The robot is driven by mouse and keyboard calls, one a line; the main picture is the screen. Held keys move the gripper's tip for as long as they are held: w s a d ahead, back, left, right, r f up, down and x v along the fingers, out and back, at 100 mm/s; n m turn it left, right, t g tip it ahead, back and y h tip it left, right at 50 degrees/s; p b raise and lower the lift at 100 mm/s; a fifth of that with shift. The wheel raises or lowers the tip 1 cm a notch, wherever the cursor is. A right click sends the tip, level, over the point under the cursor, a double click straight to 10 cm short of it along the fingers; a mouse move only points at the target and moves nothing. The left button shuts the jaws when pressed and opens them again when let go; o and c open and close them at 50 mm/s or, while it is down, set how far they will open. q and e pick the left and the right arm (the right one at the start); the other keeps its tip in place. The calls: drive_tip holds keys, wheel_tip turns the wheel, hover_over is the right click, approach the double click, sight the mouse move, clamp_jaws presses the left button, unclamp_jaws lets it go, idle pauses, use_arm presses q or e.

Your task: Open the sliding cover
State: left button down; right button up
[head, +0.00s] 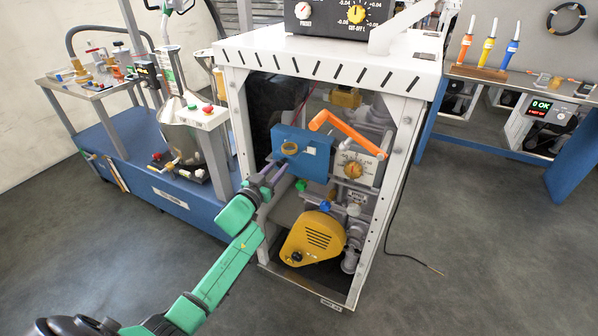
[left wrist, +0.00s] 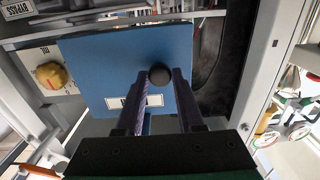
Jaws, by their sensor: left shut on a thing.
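The sliding cover is a flat blue panel (head: 316,158) inside the open front of a white machine frame. It also fills the middle of the left wrist view (left wrist: 110,60), with a small white label on it. A round black knob (left wrist: 160,74) stands on the cover. My left gripper (head: 279,167) reaches in from the lower left, its purple fingers at the cover's left part. In the left wrist view my left gripper (left wrist: 160,80) is shut on the knob, one finger on each side. What lies behind the cover is hidden. My right gripper is not in view.
An orange handle (head: 343,129) and a white plate with a yellow dial (head: 354,170) sit right of the cover. A yellow housing (head: 312,240) is below it. The frame's white posts (head: 397,170) bound the opening. A blue cart (head: 175,190) stands at left.

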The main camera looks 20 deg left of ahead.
use_arm(q)
drive_tip(key=a, duration=0.4)
drive_tip(key=shift+w, duration=0.15)
drive_tip(key=c, duration=0.5)
unclamp_jaws()
drive_tip(key=s, duration=1.4)
drive_tip(key=shift+s+a+p, duration=0.3)
drive_tip(key=shift+a+p, duration=0.1)
